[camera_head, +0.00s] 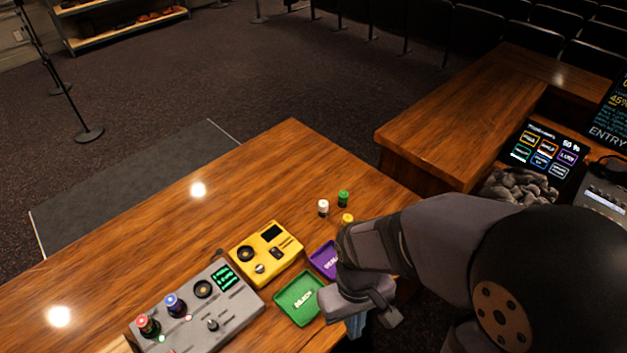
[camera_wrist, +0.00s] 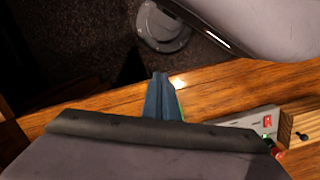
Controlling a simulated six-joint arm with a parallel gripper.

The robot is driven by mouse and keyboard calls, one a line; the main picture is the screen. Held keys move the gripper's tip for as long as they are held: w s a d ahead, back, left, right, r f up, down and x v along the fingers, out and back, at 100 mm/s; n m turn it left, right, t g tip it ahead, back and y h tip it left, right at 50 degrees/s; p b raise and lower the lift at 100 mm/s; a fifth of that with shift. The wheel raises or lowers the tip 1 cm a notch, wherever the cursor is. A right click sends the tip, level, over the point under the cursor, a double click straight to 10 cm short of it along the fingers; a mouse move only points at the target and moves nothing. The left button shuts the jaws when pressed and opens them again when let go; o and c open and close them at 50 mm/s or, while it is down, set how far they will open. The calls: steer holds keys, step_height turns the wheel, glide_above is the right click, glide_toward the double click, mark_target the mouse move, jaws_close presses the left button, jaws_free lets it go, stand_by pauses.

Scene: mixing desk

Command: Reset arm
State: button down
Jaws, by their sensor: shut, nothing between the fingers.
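My gripper (camera_head: 358,322) is at the right front edge of the wooden desk (camera_head: 160,230), just right of the green tray (camera_head: 292,303). In the wrist view its blue-grey fingers (camera_wrist: 162,92) are together with nothing seen between them, above the desk's edge. In the head view my arm reaches in from the lower right and hides part of the desk edge and of the purple tray (camera_head: 322,257).
A yellow device (camera_head: 262,257) and a grey mixer (camera_head: 195,310) with knobs stand left of the trays. White (camera_head: 323,207), green (camera_head: 343,198) and yellow (camera_head: 347,219) small cylinders stand behind the trays. The desk's far left is clear. A raised counter (camera_head: 470,105) stands at the right.

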steer(key=w+d+r+m+t, duration=0.1)
steer(key=w+d+r+m, duration=0.1)
steer(key=w+d+m, duration=0.2)
steer(key=shift+d+r+y, duration=0.3)
steer(key=shift+d+r, duration=0.05)
steer(key=shift+d, duration=1.2)
